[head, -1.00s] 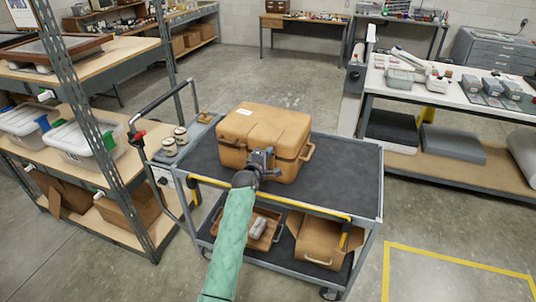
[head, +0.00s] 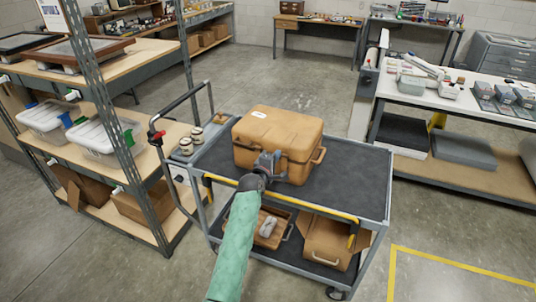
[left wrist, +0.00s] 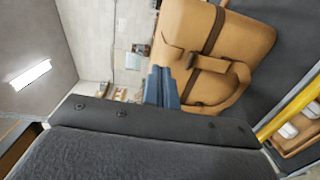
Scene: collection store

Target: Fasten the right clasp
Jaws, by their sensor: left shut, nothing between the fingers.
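A tan case (head: 275,127) with its lid down stands on the top shelf of a grey cart (head: 350,190). My left gripper (head: 268,160) is at the front face of the case and hides part of it. In the left wrist view the case (left wrist: 255,40) is tilted, with dark seam lines and a loop handle (left wrist: 240,88). The shut, empty blue fingers (left wrist: 162,85) show beside its edge. A small tan tab (left wrist: 172,57), perhaps a clasp, is close to the fingertips; I cannot tell whether they touch or whether it is fastened. My right gripper is out of view.
A yellow-edged rail runs along the cart's front. The lower shelf holds a tray (head: 262,232) and another tan case (head: 328,240). Shelving with clear bins (head: 100,145) stands left, a white-topped table (head: 440,100) right. The cart top right of the case is clear.

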